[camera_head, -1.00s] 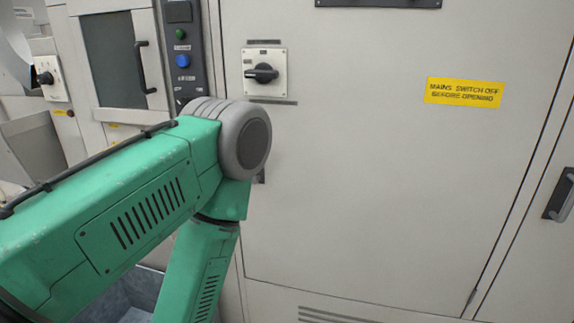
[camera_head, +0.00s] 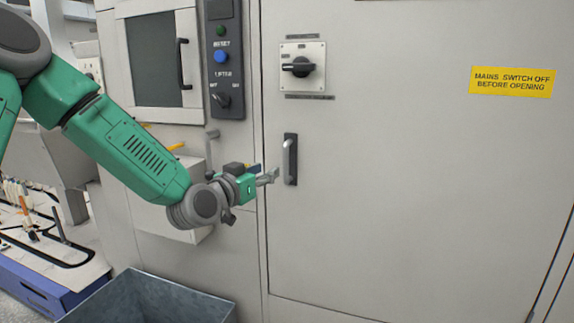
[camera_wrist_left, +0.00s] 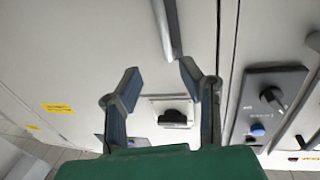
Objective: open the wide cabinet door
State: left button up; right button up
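The wide cabinet door (camera_head: 410,190) is a large pale grey panel, shut in its frame. Its upright handle (camera_head: 290,160) is a grey bar on a dark plate near the door's left edge. My left gripper (camera_head: 273,176) is just left of the handle, apart from it. In the left wrist view the left gripper (camera_wrist_left: 160,72) is open and empty, its fingertips spread either side of the handle's near end (camera_wrist_left: 168,30), which lies beyond them. The mains switch (camera_head: 300,66), a black rotary knob on a pale plate, is above the handle. My right gripper is out of view.
A yellow warning label (camera_head: 512,81) is on the door. Left of the door are a control panel (camera_head: 223,60) and a small windowed door with a black handle (camera_head: 182,64). A grey open bin (camera_head: 150,300) stands below my left arm.

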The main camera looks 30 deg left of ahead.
aim_at(284, 161)
pick_arm(q)
jog(key=w, duration=0.3)
jog(key=w+a+b, duration=0.1)
jog(key=w, duration=0.6)
jog(key=shift+w+a+f, duration=0.4)
jog(key=shift+w+d+r, duration=0.25)
jog(key=shift+w+d, duration=0.1)
jog(key=shift+d, duration=0.1)
jog(key=shift+a+f, duration=0.1)
jog(key=shift+a, duration=0.15)
grip_shut()
jog(key=shift+a, duration=0.15)
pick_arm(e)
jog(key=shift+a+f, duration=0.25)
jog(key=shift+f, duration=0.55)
